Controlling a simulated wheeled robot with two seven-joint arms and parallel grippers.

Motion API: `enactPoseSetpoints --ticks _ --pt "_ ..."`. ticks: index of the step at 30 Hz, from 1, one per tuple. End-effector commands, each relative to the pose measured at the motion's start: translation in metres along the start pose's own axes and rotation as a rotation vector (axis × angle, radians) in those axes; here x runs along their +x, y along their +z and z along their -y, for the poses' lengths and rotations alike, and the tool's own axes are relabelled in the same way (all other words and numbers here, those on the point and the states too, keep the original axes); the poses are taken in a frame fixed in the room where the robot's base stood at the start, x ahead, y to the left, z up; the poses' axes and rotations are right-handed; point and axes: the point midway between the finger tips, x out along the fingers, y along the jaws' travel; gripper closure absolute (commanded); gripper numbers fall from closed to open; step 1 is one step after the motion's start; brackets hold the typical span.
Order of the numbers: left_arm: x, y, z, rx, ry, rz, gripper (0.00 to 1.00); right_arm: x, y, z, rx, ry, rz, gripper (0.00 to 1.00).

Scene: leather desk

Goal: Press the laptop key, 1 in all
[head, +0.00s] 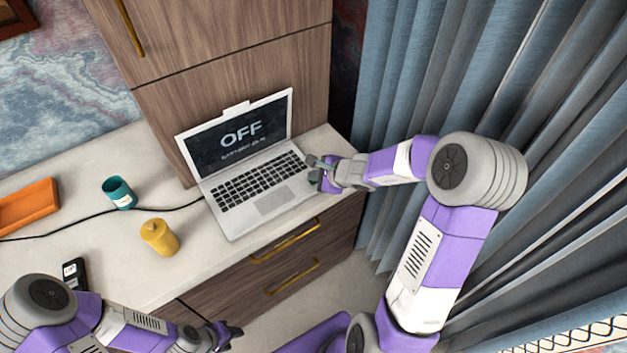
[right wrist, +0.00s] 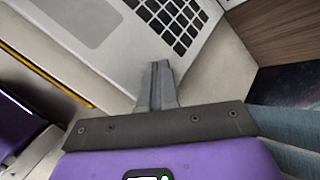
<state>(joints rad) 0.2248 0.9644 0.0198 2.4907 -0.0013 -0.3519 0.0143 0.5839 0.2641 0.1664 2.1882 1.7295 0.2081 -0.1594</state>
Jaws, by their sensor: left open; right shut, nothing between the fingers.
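The silver laptop (head: 272,205) stands open on the desk, with black keys (head: 255,178) and a dark screen (head: 240,135) reading "OFF". Its keyboard corner also shows in the right wrist view (right wrist: 120,55). My right gripper (head: 312,170) is shut and empty at the laptop's right edge, beside the upper right of the keyboard. In the right wrist view its joined fingertips (right wrist: 160,65) point at the laptop's edge near the keys; whether they touch it I cannot tell. My left gripper (head: 232,332) is open and empty in front of the desk, low in the head view.
On the desktop (head: 90,170) left of the laptop are a teal mug (head: 119,193), a yellow lidded jar (head: 159,238), an orange tray (head: 28,205) and a small black device (head: 74,272). A black cable (head: 150,210) runs to the laptop. Blue curtains (head: 420,80) hang at the right.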

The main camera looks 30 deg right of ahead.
Motion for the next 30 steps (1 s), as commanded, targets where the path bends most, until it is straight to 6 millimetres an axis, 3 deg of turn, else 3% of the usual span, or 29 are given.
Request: enactPoseSetpoints --ticks 30 --pt "-0.010 0.000 -0.004 0.000 0.000 0.000 0.57 -0.010 0.007 0.007 0.000 0.000 0.000 1.00"
